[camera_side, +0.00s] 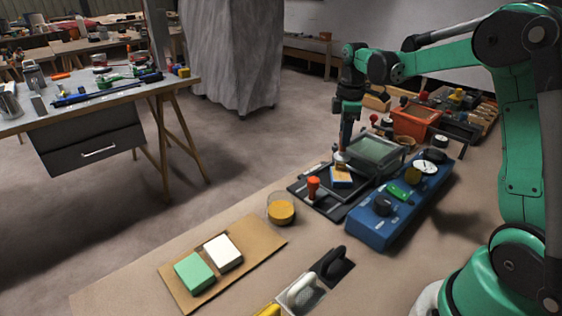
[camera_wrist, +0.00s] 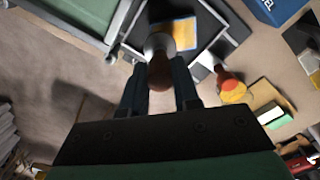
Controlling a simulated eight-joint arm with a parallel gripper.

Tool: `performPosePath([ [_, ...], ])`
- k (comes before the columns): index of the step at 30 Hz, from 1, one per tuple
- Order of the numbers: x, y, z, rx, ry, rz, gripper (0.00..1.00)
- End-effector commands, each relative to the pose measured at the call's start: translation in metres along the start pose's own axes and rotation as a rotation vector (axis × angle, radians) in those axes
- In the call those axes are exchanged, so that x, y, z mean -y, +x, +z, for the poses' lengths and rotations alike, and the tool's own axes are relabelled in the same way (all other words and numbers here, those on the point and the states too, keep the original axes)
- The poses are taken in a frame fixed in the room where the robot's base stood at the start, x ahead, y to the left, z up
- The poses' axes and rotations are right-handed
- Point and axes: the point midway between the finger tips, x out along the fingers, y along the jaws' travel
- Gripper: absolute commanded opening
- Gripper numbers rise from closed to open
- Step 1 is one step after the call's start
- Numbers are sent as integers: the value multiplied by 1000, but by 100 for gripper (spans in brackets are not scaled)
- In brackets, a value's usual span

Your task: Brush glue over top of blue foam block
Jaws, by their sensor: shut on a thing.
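The blue foam block (camera_side: 341,181) sits on a dark tray (camera_side: 322,205) in the side view. Its top shows yellow-orange, with blue at the edges; the wrist view shows this too (camera_wrist: 186,33). My gripper (camera_side: 346,140) is above the block, shut on a brush (camera_side: 342,158) that points down. In the wrist view the brush's brown handle (camera_wrist: 160,72) is between the fingers (camera_wrist: 160,85) and its pale lower part overlaps the block's left side. Whether the bristles touch the top I cannot tell. A clear cup of yellow glue (camera_side: 281,211) stands left of the tray.
A red-handled tool (camera_side: 313,186) stands upright near the block. A blue box with knobs (camera_side: 383,218) is at the right, and a greenish glass-topped panel (camera_side: 377,152) is behind. Green (camera_side: 194,272) and white (camera_side: 223,252) blocks lie on a brown board (camera_side: 253,245).

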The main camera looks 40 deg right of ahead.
Motion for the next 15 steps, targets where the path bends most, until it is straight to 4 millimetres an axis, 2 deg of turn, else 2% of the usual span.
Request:
performPosePath([
  [10, -3, -1, 0, 0, 0, 0, 0],
  [15, -3, -10, 0, 0, 0, 0, 0],
])
